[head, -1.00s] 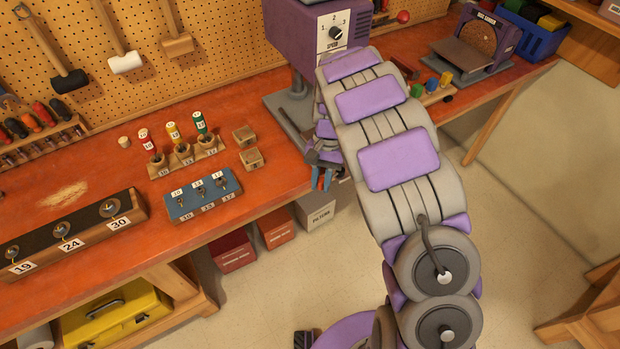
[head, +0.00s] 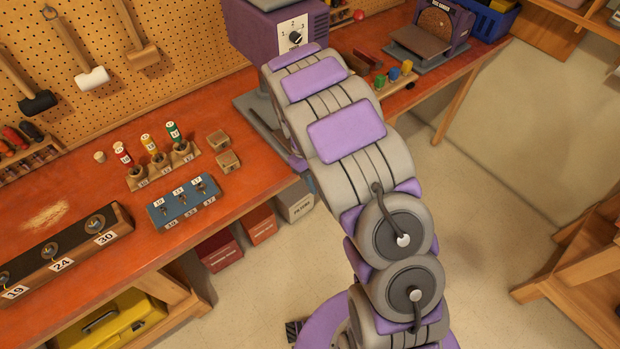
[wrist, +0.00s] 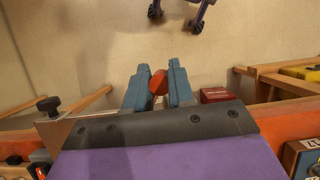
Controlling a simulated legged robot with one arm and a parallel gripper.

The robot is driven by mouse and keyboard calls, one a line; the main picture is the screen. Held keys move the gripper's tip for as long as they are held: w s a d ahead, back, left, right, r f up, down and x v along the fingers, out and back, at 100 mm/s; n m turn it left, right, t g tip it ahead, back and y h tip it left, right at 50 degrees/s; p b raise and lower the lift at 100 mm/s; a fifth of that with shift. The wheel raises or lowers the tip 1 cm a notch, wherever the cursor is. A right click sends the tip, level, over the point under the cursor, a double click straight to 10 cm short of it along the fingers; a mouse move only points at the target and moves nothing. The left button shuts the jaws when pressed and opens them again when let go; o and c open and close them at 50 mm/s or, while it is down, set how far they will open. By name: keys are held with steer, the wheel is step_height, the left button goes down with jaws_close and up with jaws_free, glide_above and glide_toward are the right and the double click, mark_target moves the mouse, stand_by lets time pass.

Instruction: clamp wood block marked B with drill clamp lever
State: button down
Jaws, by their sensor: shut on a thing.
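The purple drill press (head: 275,35) stands on the orange bench behind my arm, with a grey base (head: 258,118). My gripper shows only in the wrist view (wrist: 158,88), its two blue-grey fingers shut on a rounded red-orange knob (wrist: 158,82). The knob looks like the end of the clamp lever, but the rest of the lever is hidden. My arm covers the gripper and the clamp area in the head view. Two small wood blocks (head: 218,140) (head: 228,160) lie on the bench left of the press; I cannot read marks on them. No letter B is readable.
A blue bit holder (head: 184,203) and a wooden stand with coloured-capped bottles (head: 160,168) sit left on the bench. A dark numbered rack (head: 65,250) is at the front left. A sander (head: 430,40) stands to the right.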

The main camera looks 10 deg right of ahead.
steer(key=shift+w+d+r+n, duration=0.1)
steer(key=shift+d+n, duration=0.2)
steer(key=shift+n, duration=0.1)
steer(key=c, duration=1)
jaws_free()
steer(key=shift+d, duration=0.1)
steer(key=v, duration=0.5)
steer(key=p+v, duration=0.1)
steer(key=v, duration=1.1)
steer(key=shift+a+p, duration=0.35)
steer(key=shift+p, duration=0.05)
